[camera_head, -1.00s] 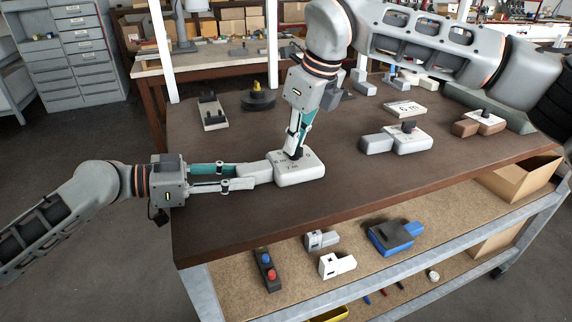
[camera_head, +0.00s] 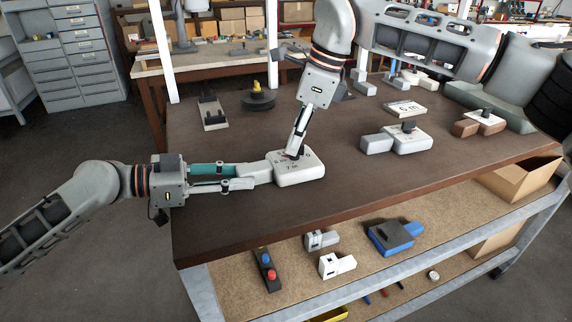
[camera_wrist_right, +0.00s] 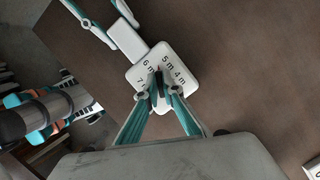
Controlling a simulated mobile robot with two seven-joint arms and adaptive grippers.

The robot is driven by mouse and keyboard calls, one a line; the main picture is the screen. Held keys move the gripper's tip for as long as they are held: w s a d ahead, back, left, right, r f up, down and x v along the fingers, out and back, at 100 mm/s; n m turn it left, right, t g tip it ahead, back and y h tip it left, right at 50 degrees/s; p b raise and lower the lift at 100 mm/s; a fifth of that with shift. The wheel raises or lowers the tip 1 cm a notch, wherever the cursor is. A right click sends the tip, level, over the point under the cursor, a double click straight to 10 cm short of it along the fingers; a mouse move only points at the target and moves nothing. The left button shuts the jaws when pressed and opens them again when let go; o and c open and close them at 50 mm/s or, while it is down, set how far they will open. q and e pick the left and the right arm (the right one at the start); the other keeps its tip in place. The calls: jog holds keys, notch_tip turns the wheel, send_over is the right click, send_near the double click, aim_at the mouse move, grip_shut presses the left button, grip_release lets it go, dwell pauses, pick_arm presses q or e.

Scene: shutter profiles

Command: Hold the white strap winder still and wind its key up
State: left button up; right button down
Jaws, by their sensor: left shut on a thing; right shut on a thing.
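The white strap winder (camera_head: 306,178) lies flat near the front left of the dark table, its narrow handle pointing left. My left gripper (camera_head: 266,173) is shut on that handle, one finger on each side; this also shows in the right wrist view (camera_wrist_right: 125,37). My right gripper (camera_head: 294,154) comes down from above and is shut on the dark key on top of the winder. In the right wrist view the fingers flank the key (camera_wrist_right: 160,84), and marks such as 6 m, 5 m and 4 m (camera_wrist_right: 180,76) show around it.
A white sign reading 6 m (camera_head: 403,108) lies further back. A similar winder with a grey handle (camera_head: 408,142) and one with a brown handle (camera_head: 480,123) lie to the right. A black round base (camera_head: 258,101) stands behind. The table's front edge is close to the winder.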

jog(key=n, duration=0.2)
jog(key=n+g, duration=0.1)
jog(key=n, duration=0.2)
jog(key=shift+n+g, duration=0.3)
jog(key=c, duration=2.2)
grip_release()
jog(key=shift+c, duration=0.2)
jog(key=shift+r, duration=3.05)
pick_arm(q)
jog(key=o, duration=1.3)
